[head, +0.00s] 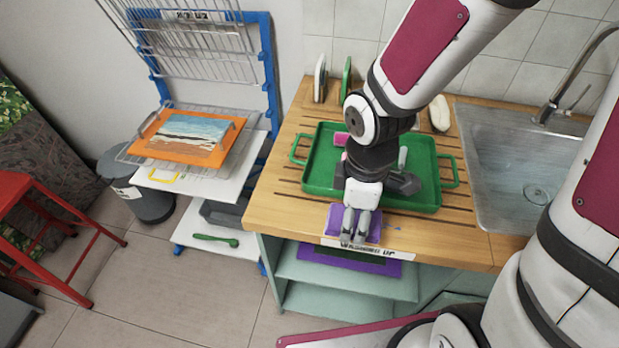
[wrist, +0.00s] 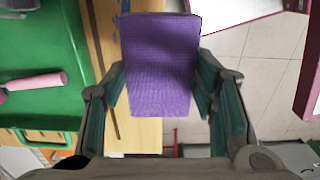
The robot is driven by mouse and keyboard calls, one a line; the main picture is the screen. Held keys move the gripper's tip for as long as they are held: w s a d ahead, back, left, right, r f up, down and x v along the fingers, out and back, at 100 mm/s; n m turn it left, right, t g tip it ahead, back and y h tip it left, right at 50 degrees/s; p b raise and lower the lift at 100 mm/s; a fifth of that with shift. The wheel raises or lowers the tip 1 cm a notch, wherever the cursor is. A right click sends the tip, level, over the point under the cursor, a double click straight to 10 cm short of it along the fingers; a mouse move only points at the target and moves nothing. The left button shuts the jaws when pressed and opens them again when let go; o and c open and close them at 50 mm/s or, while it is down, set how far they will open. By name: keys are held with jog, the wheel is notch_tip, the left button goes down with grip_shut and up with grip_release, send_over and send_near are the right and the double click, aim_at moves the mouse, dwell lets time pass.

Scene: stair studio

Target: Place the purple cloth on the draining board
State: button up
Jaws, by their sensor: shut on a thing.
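The purple cloth (head: 334,221) is a small folded block at the front edge of the wooden draining board (head: 275,212), which has grooves. My gripper (head: 358,236) is shut on the cloth. In the wrist view the cloth (wrist: 160,65) sits between the two fingers of my gripper (wrist: 163,92), with wood and floor behind it. I cannot tell whether the cloth touches the board. The fingers hide part of it in the head view.
A green tray (head: 312,178) with a pink item and other things in it lies on the board behind my gripper. A metal sink (head: 500,150) is at the right. A rack with an orange-framed picture (head: 165,150) stands at the left. Bare wood lies left of the tray.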

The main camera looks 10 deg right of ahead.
jog(key=b, duration=0.3)
send_over(286, 210)
jog(key=shift+d+f, duration=0.1)
jog(key=shift+f, duration=2.4)
jog(key=shift+f, duration=0.1)
jog(key=shift+f, duration=0.1)
jog(key=o, duration=1)
notch_tip(286, 210, up, 12)
jog(key=shift+r+p, duration=0.2)
jog(key=shift+p, duration=0.25)
jog(key=shift+r, duration=0.1)
